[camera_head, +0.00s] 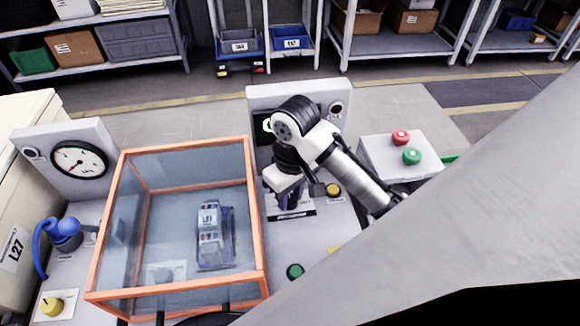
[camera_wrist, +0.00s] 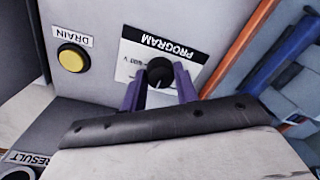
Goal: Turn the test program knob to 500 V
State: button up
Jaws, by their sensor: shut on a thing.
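The program knob (camera_wrist: 159,71) is a round black knob on a white plate (camera_wrist: 130,50) marked PROGRAM, which appears upside down in the wrist view. A small voltage mark beside the knob is partly readable, perhaps 400 V; I cannot make out a 500 V mark. My gripper (camera_wrist: 160,88) has its two purple fingers on either side of the knob and is shut on it. In the head view my gripper (camera_head: 290,197) is over the program plate (camera_head: 292,214) on the grey panel and hides the knob.
A yellow DRAIN button (camera_wrist: 73,58) sits beside the plate. An orange-framed clear box (camera_head: 258,225) with a device inside (camera_head: 212,235) stands just left of my gripper. A green button (camera_head: 295,271) is nearer the front. A grey box (camera_head: 385,160) with red and green buttons stands right.

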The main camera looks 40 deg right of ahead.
jog(key=m+p, duration=0.4)
jog(key=m, duration=0.2)
jog(key=shift+r, duration=0.15)
jog(key=m+p, duration=0.3)
jog(key=m, duration=0.2)
jog(key=shift+s, duration=0.1)
jog(key=shift+f+m, duration=0.2)
jog(key=shift+m, duration=0.1)
jog(key=shift+a, duration=0.1)
jog(key=o, duration=1)
jog(key=shift+r, duration=0.1)
jog(key=r, duration=1.3)
jog(key=shift+s+d+r, duration=0.25)
jog(key=shift+r, duration=0.1)
